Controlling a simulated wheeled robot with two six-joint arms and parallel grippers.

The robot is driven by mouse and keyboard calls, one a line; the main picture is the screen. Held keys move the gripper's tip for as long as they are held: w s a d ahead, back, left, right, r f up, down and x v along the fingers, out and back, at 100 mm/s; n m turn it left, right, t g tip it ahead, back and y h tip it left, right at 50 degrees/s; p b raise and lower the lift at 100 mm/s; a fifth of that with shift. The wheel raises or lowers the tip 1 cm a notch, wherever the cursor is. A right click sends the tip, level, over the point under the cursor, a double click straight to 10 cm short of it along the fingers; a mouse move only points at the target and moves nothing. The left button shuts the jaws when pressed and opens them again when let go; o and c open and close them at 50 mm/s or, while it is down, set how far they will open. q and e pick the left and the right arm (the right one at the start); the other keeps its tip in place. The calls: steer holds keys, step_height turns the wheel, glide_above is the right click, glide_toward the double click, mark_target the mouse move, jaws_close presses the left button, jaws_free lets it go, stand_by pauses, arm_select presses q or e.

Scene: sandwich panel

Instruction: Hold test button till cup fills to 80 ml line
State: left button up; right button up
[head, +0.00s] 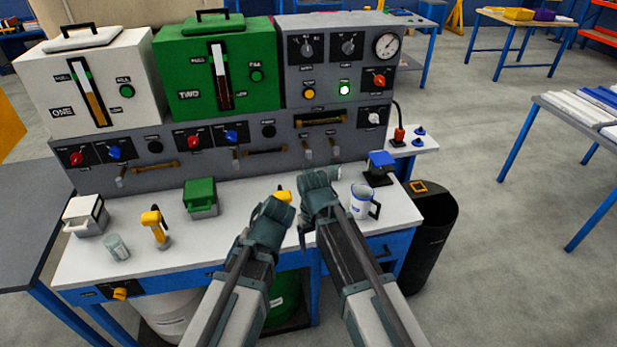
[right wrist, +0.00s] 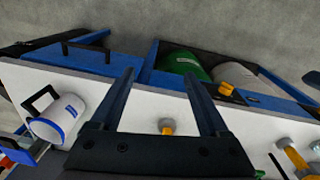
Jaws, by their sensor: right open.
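A small clear cup (head: 117,247) stands on the left of the white bench top. A white and blue mug (head: 362,202) stands at the right; it also shows in the right wrist view (right wrist: 58,120). The panel has a yellow button (head: 309,94) and a lit green one (head: 344,89); I cannot read which is the test button. My right gripper (head: 322,180) is open and empty above the bench, left of the mug. In the right wrist view its fingers (right wrist: 159,75) are spread apart. My left gripper (head: 275,212) is beside it; its jaws cannot be made out.
White tank ONE (head: 91,80) and green tank TWO (head: 216,68) sit on the panel. Spouts hang below. A yellow-handled tool (head: 155,230), white box (head: 85,216) and green box (head: 200,198) stand on the bench. A black bin (head: 430,225) stands at the right.

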jaws_close()
stand_by(1.4)
